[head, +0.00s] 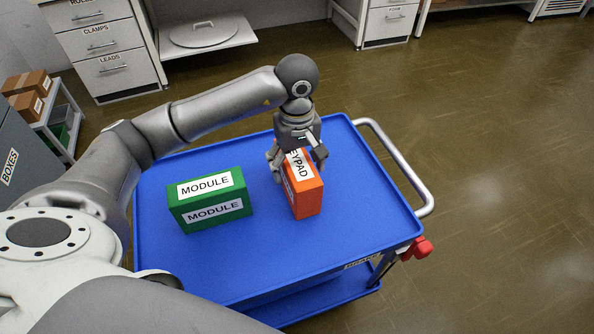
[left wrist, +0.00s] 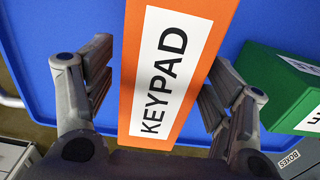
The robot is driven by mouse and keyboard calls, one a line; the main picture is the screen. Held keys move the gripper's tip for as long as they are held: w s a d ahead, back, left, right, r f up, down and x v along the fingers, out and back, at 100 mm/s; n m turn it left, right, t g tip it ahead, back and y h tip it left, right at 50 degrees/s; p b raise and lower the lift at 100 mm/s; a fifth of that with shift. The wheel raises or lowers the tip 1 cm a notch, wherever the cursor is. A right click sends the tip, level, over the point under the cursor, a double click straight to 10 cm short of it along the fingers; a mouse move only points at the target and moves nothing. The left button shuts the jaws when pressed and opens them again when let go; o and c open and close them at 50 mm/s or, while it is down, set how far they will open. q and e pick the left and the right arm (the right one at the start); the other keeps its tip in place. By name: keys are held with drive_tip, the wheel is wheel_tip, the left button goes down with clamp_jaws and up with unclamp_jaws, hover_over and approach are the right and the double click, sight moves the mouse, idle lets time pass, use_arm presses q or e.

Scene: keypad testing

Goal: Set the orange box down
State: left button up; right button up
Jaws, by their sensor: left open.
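The orange box (head: 308,200), with a white KEYPAD label, stands on the blue cart top (head: 350,215) right of its middle. My left gripper (head: 298,165) is above it, with its fingers around the far part of the box. In the left wrist view the box (left wrist: 205,20) lies between the two open fingers (left wrist: 155,100), with a gap visible on each side. The gripper hides part of the box top in the head view. My right gripper is not in view.
A green MODULE box (head: 210,200) stands on the cart to the left of the orange box. The cart has a grey handle (head: 415,180) on its right side. Bare cart top lies to the right and in front. Drawer cabinets (head: 105,50) stand behind.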

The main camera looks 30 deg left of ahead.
use_arm(q)
wheel_tip(320, 180, up, 8)
drive_tip(key=shift+r+p, duration=0.2)
drive_tip(key=shift+p, duration=0.1)
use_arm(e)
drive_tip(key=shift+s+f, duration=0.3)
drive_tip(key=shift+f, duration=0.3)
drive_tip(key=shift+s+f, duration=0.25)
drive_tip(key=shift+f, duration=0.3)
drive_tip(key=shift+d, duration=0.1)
use_arm(q)
drive_tip(key=shift+r, duration=0.1)
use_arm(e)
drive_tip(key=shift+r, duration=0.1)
